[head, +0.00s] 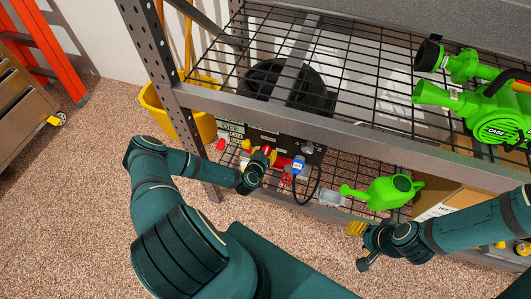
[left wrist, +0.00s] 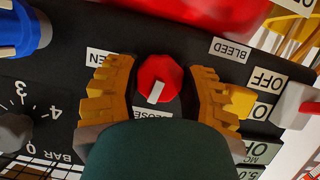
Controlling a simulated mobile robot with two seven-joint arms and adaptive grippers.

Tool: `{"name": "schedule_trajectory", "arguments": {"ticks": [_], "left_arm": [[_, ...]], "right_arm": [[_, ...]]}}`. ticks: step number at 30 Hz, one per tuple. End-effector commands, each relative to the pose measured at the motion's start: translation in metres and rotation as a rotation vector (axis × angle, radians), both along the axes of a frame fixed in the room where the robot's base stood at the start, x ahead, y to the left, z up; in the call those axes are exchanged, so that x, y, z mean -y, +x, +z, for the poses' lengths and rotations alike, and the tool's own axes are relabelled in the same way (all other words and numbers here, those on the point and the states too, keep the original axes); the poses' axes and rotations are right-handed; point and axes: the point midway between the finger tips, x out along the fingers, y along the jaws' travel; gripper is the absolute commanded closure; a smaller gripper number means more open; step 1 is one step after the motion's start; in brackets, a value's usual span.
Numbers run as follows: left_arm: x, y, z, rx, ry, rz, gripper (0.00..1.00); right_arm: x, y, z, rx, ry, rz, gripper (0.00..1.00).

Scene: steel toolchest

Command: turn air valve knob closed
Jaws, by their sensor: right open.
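The red valve knob (left wrist: 160,78) is on a dark panel in the left wrist view. Its white pointer mark faces down toward a partly covered label that reads "LOSE"; a label ending in "EN" is to its left. My left gripper (left wrist: 161,70) has its yellow fingers on either side of the knob, seemingly with narrow gaps. In the head view my left gripper (head: 264,153) is at the panel (head: 232,130) on the lower shelf, hiding the knob. My right gripper (head: 357,230) is open and empty, in front of the shelf near a green watering can.
A blue fitting (left wrist: 20,30), grey dial (left wrist: 14,130) and red switch (left wrist: 308,107) surround the knob. The green watering can (head: 385,192) and a cardboard box (head: 445,197) are on the right. The upper shelf edge (head: 330,140) runs above my grippers.

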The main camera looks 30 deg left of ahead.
Motion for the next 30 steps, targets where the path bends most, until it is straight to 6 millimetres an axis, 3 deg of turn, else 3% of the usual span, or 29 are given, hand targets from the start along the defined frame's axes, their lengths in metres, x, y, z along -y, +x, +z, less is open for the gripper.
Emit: {"name": "schedule_trajectory", "arguments": {"ticks": [1,2,3,19,29,30], "left_arm": [[0.000,0.000,0.000,0.000,0.000,0.000,0.81],[0.000,0.000,0.000,0.000,0.000,0.000,0.92],[0.000,0.000,0.000,0.000,0.000,0.000,0.94],[-0.001,0.000,-0.001,0.041,-0.168,0.000,0.94],[0.000,0.000,-0.001,0.042,-0.180,0.001,0.94],[0.000,0.000,-0.001,0.042,-0.180,0.001,0.42]], "right_arm": [[0.000,0.000,0.000,0.000,0.000,0.000,0.53],[0.000,0.000,0.000,0.000,0.000,0.000,0.53],[0.000,0.000,0.000,0.000,0.000,0.000,0.53],[0.000,0.003,-0.015,0.007,-0.001,-0.002,0.53],[0.000,0.003,-0.014,0.007,-0.001,-0.002,0.53],[0.000,0.003,-0.014,0.007,-0.001,-0.002,0.53]]}}
